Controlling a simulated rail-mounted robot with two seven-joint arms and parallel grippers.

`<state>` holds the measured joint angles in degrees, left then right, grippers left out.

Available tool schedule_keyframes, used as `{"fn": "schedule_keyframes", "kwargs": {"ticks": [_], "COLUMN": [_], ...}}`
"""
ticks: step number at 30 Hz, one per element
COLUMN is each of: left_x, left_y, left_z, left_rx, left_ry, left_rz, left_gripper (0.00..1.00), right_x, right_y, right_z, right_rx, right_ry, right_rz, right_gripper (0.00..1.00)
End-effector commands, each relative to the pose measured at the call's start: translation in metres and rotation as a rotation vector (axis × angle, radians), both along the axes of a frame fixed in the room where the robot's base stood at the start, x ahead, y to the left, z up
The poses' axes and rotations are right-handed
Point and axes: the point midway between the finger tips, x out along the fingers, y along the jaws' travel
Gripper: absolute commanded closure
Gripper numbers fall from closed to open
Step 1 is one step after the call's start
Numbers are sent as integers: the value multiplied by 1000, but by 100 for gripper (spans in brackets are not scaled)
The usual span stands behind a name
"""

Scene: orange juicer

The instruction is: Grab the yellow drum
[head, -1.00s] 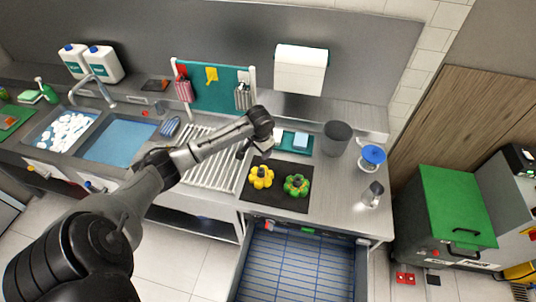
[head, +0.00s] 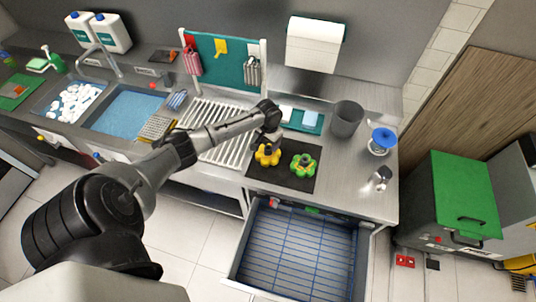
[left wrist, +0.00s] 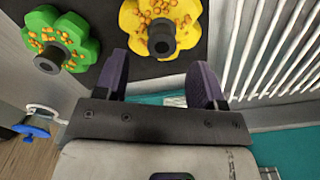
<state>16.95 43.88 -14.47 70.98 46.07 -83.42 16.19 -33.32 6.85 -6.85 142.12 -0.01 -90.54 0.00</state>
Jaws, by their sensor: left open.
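The yellow drum (head: 267,158) is flower-shaped with a dark centre hub and lies on a black mat (head: 256,175) on the steel counter. My left gripper (head: 270,143) is just above it and partly hides its far side. In the left wrist view, the yellow drum (left wrist: 184,14) shows at the top, its hub between the two fingers as seen from this camera. The left gripper (left wrist: 160,72) is open there, with nothing between its fingers. Whether the fingers touch the drum cannot be told. My right gripper is not in view.
A green drum (head: 303,167) with orange bits lies right of the yellow one on the mat. A grey bin (head: 346,119), a blue-topped item (head: 382,139) and a ribbed drainer (head: 220,119) stand nearby. An open drawer (head: 297,250) juts out below the counter.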

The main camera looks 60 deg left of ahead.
Motion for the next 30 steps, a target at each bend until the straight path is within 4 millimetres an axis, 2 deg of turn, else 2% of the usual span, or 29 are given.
{"fn": "schedule_keyframes", "kwargs": {"ticks": [4,12,15,24,30], "left_x": [-1,-4,-3,-4,-4], "left_y": [0,0,0,0,0], "left_z": [-8,-43,-50,-53,-53], "left_rx": [0,0,0,1,1], "left_ry": [2,2,0,0,0], "left_rz": [0,1,0,-1,-1], "left_gripper": [37,37,37,37,54], "right_x": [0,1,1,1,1], "right_y": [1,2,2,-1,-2], "right_z": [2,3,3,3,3], "right_rx": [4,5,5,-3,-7], "right_ry": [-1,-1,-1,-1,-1], "right_rz": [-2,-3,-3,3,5], "right_gripper": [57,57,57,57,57]}}
